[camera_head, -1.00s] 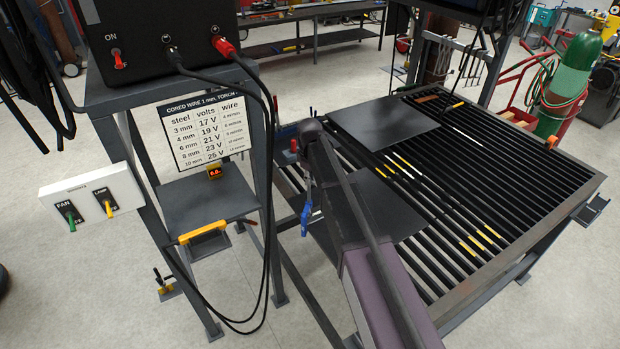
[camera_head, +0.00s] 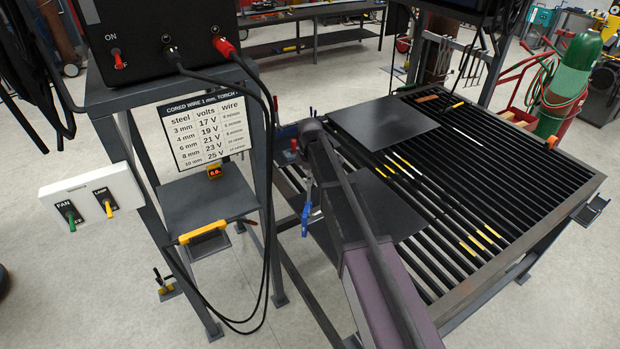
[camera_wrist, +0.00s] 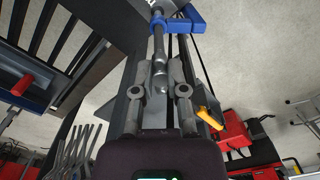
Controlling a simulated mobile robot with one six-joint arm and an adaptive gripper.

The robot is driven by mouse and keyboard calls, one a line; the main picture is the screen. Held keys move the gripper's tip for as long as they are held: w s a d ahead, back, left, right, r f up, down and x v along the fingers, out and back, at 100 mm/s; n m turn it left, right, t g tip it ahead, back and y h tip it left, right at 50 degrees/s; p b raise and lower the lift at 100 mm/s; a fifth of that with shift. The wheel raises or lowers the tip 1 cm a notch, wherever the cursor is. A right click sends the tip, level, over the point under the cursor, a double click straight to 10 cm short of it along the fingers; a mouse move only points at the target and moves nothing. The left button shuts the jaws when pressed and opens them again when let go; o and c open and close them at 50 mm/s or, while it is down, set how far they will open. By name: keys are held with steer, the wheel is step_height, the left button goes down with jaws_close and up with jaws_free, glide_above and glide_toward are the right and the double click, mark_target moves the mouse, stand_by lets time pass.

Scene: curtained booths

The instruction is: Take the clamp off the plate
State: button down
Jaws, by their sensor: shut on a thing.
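A clamp with a blue part (camera_head: 306,219) hangs beside the left edge of the near dark plate (camera_head: 385,205) in the head view. In the wrist view its blue part (camera_wrist: 183,22) is at the top, with a grey metal rod running down from it. My gripper (camera_wrist: 159,85) is shut on the clamp, its fingers on both sides of the rod. In the head view my arm hides most of the gripper and part of the plate. I cannot tell whether the clamp touches the plate.
The near plate lies on a slatted table (camera_head: 560,215). A second dark plate (camera_head: 385,122) lies farther back, with several yellow-marked rods to its right. A red-handled item (camera_head: 293,147) is at the table's left edge. A stand with a settings sign (camera_head: 205,130) and hanging cables is close on the left.

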steer(key=n, duration=0.4)
steer(key=shift+n, duration=0.3)
steer(key=c, duration=0.6)
jaws_free()
steer(key=shift+r+p, duration=0.55)
